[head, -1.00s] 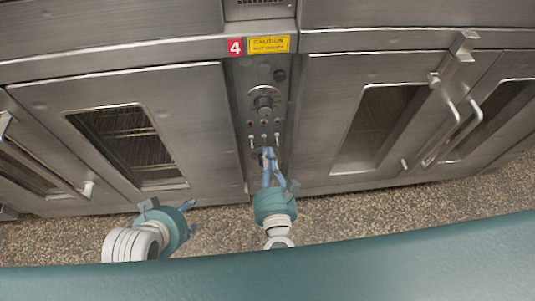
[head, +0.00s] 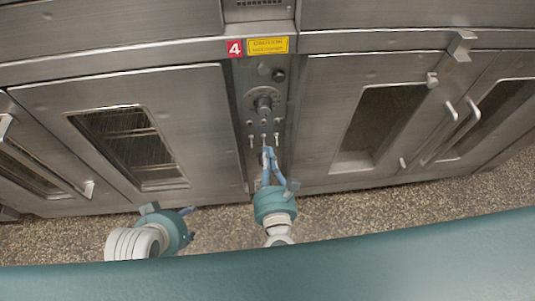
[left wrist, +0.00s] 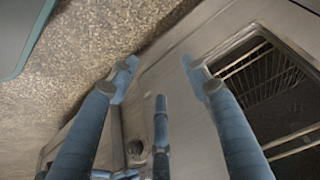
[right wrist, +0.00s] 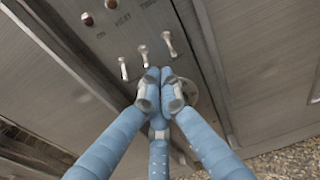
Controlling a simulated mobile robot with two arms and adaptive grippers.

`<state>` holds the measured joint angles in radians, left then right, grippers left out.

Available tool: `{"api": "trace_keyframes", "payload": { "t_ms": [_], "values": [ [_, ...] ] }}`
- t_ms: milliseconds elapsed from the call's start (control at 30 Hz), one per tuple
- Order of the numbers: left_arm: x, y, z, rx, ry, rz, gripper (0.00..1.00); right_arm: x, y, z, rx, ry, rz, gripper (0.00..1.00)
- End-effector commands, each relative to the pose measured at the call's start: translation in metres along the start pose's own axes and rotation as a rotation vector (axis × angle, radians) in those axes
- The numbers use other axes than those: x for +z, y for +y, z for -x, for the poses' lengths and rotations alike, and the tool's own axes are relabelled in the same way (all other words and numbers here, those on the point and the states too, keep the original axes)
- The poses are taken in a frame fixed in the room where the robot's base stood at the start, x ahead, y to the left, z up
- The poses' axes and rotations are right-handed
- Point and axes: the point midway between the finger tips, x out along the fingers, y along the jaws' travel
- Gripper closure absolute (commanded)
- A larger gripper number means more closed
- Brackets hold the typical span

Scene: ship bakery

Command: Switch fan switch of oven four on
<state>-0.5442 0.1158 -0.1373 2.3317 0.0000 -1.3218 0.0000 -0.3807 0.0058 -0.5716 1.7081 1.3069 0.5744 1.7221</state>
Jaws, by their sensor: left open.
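The control panel (head: 248,92) sits between two steel oven doors, under a red sign with a white 4 (head: 234,48). Three small toggle switches stand in a row low on it: left (right wrist: 123,68), middle (right wrist: 143,55) and right (right wrist: 168,43). I cannot read which is the fan switch. My right gripper (right wrist: 160,82) has its fingertips together, with nothing seen between them, just below the middle and right switches. Contact cannot be told. My left gripper (left wrist: 158,68) is open and empty, low in front of the left oven door.
A round knob (head: 264,103) and small indicators are above the switches. A yellow caution label (head: 268,45) is beside the 4. The left door (head: 200,120) and right door (head: 320,120) are shut. Speckled floor (head: 60,240) shows below.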

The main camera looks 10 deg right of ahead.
Motion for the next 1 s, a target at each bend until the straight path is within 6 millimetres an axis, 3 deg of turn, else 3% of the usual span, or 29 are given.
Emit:
{"api": "trace_keyframes", "payload": {
  "t_ms": [1000],
  "values": [
    [0.022, -0.002, -0.005, -0.002, -0.080, 0.002, 0.52, 0.002, -0.002, 0.001, -0.001, 0.017, -0.001, 1.00]
  ]
}}
